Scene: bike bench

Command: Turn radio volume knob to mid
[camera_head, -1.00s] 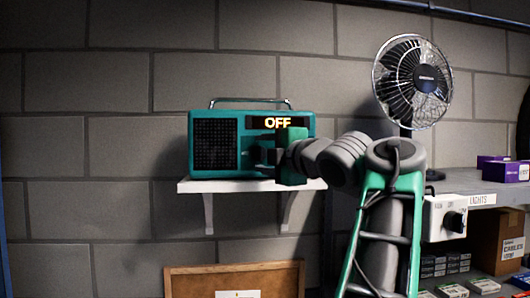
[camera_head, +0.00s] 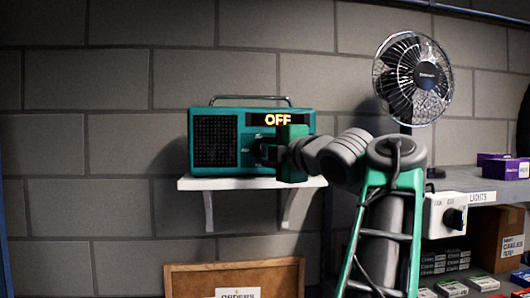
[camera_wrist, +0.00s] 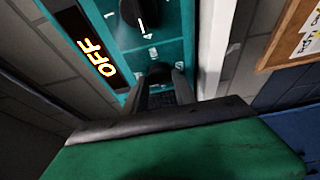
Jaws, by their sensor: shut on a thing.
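The teal radio (camera_head: 215,143) stands on a white wall shelf. Its display (camera_head: 277,119) reads OFF, and it shows at the left of the wrist view (camera_wrist: 90,45). My gripper (camera_head: 262,153) is at the right part of the radio's front and hides part of it. In the wrist view my gripper (camera_wrist: 161,82) has its fingers on either side of a dark knob (camera_wrist: 158,69), shut on it. Another black knob (camera_wrist: 136,12) with a white pointer line is at the top of the wrist view. The held knob's pointer and label are not readable.
The white shelf (camera_head: 240,184) has little free room around the radio. A fan (camera_head: 412,80) stands at the right on a grey bench. A switch box (camera_head: 445,217) is on the bench edge. A wooden board (camera_head: 190,284) is below the shelf.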

